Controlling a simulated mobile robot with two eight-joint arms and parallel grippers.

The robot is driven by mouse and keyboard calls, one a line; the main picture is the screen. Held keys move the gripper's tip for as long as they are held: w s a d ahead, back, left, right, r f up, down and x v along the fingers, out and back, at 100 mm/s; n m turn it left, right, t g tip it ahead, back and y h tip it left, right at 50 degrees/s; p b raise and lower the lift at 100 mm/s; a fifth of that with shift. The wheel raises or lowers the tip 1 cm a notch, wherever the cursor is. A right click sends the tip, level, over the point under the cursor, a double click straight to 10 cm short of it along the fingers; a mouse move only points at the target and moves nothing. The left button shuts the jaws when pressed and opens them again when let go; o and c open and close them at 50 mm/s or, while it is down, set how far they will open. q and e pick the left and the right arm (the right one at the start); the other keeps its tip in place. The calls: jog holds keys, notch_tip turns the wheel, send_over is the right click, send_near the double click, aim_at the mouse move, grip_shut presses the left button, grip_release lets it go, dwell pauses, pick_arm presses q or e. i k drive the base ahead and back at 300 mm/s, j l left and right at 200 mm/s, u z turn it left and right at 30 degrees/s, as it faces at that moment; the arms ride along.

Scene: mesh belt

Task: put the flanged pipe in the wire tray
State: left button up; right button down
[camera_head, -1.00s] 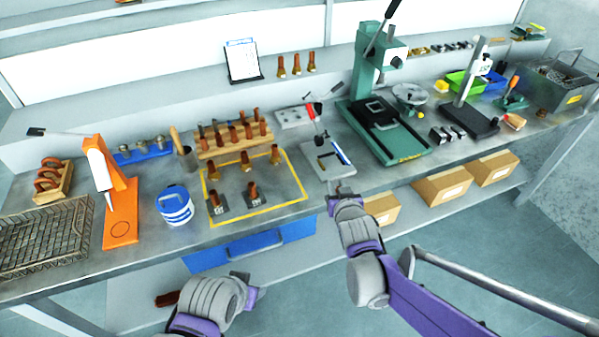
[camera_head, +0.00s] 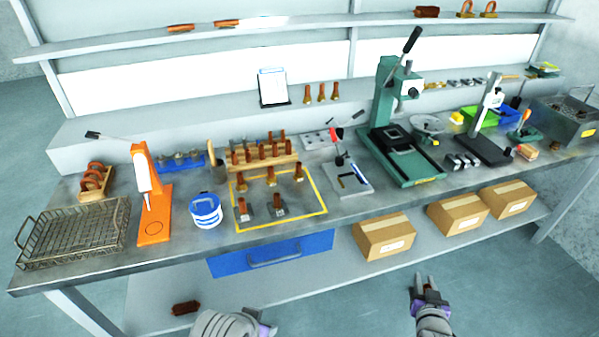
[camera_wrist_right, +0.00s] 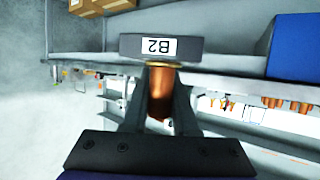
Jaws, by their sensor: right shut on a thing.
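The wire tray (camera_head: 30,246) is an empty-looking mesh basket with handles at the left end of the bench. My right gripper (camera_head: 428,287) is low in front of the bench, far right of the tray. The right wrist view shows its fingers shut around the flanged pipe (camera_wrist_right: 160,92), a copper tube with a brass collar. A dark block (camera_wrist_right: 132,46) labelled B2 sits at the pipe's far end. The pipe is hard to make out in the head view. My left gripper (camera_head: 262,328) is at the bottom edge, its fingers mostly cut off.
An orange press (camera_head: 152,195) and a white-blue bucket (camera_head: 206,211) stand right of the tray. Several similar copper pipes stand inside a yellow outline (camera_head: 322,211). A green press (camera_head: 403,160) stands farther right. Cardboard boxes (camera_head: 385,238) sit on the lower shelf. The floor in front is clear.

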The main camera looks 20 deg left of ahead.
aim_at(107, 228)
jog(key=k+j, duration=0.1)
jog(key=j, duration=0.3)
jog(key=k+j, duration=0.15)
jog(key=j, duration=0.2)
jog(key=k+j, duration=0.1)
jog(key=j, duration=0.3)
jog(key=k+j, duration=0.1)
jog(key=j, duration=0.25)
jog(key=k+j, duration=0.15)
jog(key=j, duration=0.25)
jog(key=k+j, duration=0.1)
jog(key=j, duration=0.25)
jog(key=k+j, duration=0.1)
jog(key=j, duration=0.3)
